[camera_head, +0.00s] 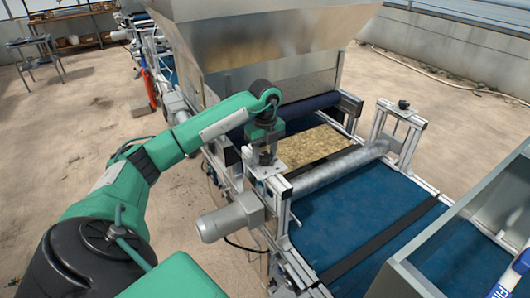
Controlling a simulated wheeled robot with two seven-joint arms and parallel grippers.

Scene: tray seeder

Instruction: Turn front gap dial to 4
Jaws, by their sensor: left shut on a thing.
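My left gripper (266,150) points down at the top of the metal post bracket at the near left end of the silver roller (335,170). It is shut on a small black dial (266,159) there, which is mostly hidden by the fingers. The dial's marks and its setting are too small to read. A similar black knob (404,104) stands on the bracket at the roller's right end, with nothing touching it. My right gripper is not in view.
A large metal hopper (265,50) stands behind the roller. A blue belt (365,205) runs below and in front of it. A grey motor (230,217) sticks out at the left, and a metal bin (470,215) stands at the right. The concrete floor at left is mostly clear.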

